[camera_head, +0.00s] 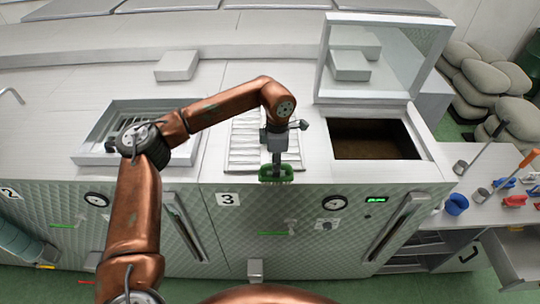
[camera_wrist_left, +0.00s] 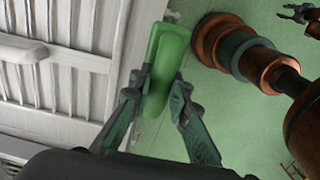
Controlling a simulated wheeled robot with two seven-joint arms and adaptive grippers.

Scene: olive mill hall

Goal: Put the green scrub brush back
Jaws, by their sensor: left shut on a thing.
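The green scrub brush (camera_head: 276,174) hangs below my left gripper (camera_head: 277,162), in front of the white machine's top edge beside the number 3 label. In the left wrist view my left gripper (camera_wrist_left: 158,105) has its fingers on both sides of the green brush (camera_wrist_left: 167,66) and is shut on it. The brush's far end sticks out beyond the fingers. My right gripper (camera_wrist_left: 297,12) shows small at the top right of the left wrist view, fingers apart and empty, well away from the brush.
A slatted grate (camera_head: 246,145) lies in the machine top behind the brush. An open hatch (camera_head: 375,138) with a raised clear lid (camera_head: 393,62) is to the right. A side table (camera_head: 484,226) at the right holds a blue cup (camera_head: 456,204) and several red and blue tools.

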